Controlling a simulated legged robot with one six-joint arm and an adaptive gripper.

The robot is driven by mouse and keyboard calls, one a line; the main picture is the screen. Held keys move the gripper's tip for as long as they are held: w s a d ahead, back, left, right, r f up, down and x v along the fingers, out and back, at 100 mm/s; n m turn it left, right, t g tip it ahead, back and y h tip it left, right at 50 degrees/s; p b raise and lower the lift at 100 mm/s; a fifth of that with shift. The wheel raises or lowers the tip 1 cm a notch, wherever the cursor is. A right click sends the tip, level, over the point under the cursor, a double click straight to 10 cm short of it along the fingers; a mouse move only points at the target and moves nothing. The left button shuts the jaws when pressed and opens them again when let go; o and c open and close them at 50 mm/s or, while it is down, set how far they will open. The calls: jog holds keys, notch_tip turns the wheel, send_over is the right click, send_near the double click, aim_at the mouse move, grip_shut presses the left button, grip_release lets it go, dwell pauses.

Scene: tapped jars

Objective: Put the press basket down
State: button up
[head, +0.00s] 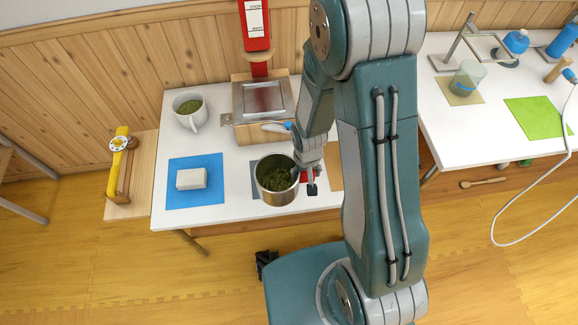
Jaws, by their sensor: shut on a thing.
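The press basket appears to be the round steel vessel (277,195), which has dark green leafy matter inside. It is upright over the front part of the white table, in front of the press. My gripper (306,178) is at its right side and is shut on it, at or near the rim. The fingertips are small and partly hidden. A grey-blue mat (256,168) shows behind and left of the basket, which hides most of it. I cannot tell whether the basket's base touches the table or hangs a little above it.
The press (263,98) with a red column stands behind. A white mug (189,110) with green contents is at the back left. A white block (192,179) lies on a blue mat (180,202). A tan mat (334,178) is partly behind my arm. A second table (480,135) is at right.

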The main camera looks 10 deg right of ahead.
jog(key=shift+w+a+f, duration=0.15)
jog(key=shift+w+f, duration=1.45)
jog(key=shift+f, duration=0.25)
jog(key=shift+w+a+f, duration=0.1)
jog(key=shift+w+f, duration=1.55)
jog(key=shift+f, duration=0.2)
jog(key=shift+w+a+f, duration=0.15)
jog(key=shift+w+f, duration=1.45)
jog(key=shift+f, duration=0.25)
jog(key=o, duration=1.2)
